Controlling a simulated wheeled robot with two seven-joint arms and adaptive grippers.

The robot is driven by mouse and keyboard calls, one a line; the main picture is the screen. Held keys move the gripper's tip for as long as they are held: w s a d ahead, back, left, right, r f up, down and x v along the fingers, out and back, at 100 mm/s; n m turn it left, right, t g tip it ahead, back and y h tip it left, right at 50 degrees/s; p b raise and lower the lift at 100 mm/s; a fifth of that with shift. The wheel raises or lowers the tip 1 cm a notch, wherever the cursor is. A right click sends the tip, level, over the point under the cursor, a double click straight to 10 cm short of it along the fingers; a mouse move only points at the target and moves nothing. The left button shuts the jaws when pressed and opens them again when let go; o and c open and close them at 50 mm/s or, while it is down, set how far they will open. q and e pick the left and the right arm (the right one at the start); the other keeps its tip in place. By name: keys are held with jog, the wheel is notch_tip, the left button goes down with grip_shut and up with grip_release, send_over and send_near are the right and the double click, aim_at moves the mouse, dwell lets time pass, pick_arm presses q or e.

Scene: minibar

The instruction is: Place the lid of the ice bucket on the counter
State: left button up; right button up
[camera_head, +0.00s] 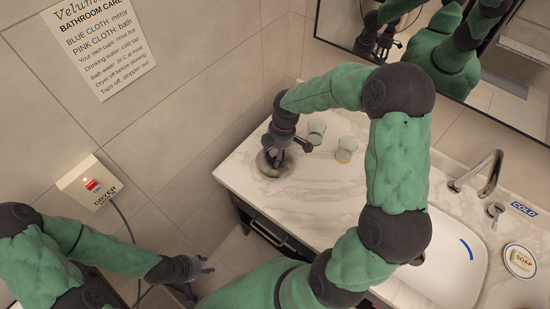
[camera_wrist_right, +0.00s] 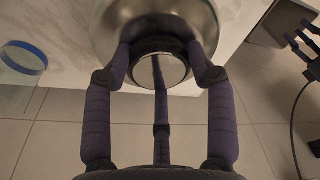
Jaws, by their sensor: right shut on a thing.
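The metal lid (camera_head: 267,165) is a shiny round dome at the left corner of the pale marble counter (camera_head: 300,190). My right gripper (camera_head: 276,152) is over it from above. In the right wrist view the lid (camera_wrist_right: 110,28) fills the top, and my right gripper's fingers (camera_wrist_right: 160,58) are closed around its dark, silver-capped knob (camera_wrist_right: 170,70). I cannot tell whether the lid touches the counter. No separate ice bucket body can be made out. My left gripper (camera_head: 207,265) is open and empty, low at the left, away from the counter; it also shows in the right wrist view (camera_wrist_right: 310,45).
Two glasses, one further back (camera_head: 316,131) and one nearer (camera_head: 345,150), stand right of my right gripper. The sink (camera_head: 455,265), tap (camera_head: 490,172) and soap dish (camera_head: 520,260) are at the right. A dryer box (camera_head: 90,183) hangs on the left wall.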

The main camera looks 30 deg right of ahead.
aim_at(276, 152)
jog(key=shift+w+f, duration=0.3)
jog(key=shift+w+f+b, duration=0.15)
jog(key=shift+f+b, duration=0.2)
jog(key=shift+f, duration=1.3)
jog(key=shift+f, duration=0.2)
jog(key=o, duration=1.3)
jog(key=shift+d+r, duration=0.1)
jog(key=shift+r, duration=0.45)
jog(key=r, duration=0.3)
jog(key=d+r+p, duration=0.1)
jog(key=r, duration=0.3)
jog(key=r+p, duration=0.1)
jog(key=r, duration=0.3)
jog(key=shift+s+d+r, duration=0.1)
jog(key=shift+s+d, duration=0.15)
jog(key=shift+s, duration=0.15)
